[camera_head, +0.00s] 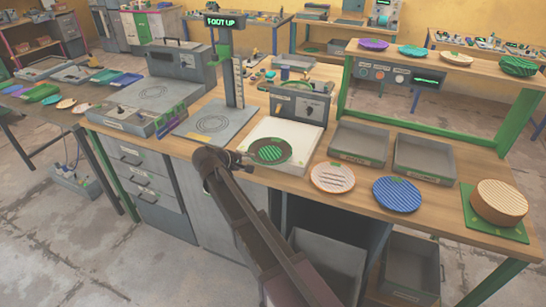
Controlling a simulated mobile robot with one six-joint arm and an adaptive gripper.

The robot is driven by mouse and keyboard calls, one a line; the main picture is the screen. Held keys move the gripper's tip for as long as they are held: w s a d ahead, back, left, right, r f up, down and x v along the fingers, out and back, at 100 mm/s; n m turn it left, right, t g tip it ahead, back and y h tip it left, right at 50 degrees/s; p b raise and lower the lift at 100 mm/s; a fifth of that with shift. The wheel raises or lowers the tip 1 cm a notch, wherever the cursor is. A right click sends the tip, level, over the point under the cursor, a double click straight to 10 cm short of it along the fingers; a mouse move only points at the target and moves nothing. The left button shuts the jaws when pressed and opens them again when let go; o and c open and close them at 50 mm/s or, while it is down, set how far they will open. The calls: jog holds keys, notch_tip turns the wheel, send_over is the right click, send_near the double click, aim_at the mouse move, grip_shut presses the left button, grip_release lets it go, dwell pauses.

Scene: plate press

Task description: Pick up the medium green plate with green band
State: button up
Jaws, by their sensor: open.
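A round plate with green stripes and a dark rim (270,150) lies on a white square pad (300,135) near the middle of the workbench. A small green mark shows at its near edge. My gripper (246,159) is at the left edge of this plate, open. Its fingers are small and dark, and I cannot tell whether they touch the rim.
A pale striped plate (332,177), a blue plate (397,194) and a tan stack on a green mat (499,203) stand along the front edge. Two grey trays (425,158) lie behind them. A grey machine with a dial (300,101) and a tall post (237,80) stand close by.

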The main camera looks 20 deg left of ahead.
jog(key=shift+w+f, duration=0.1)
dwell(0.3)
jog(key=shift+b+x, duration=1.45)
jog(key=shift+x, duration=1.1)
grip_shut()
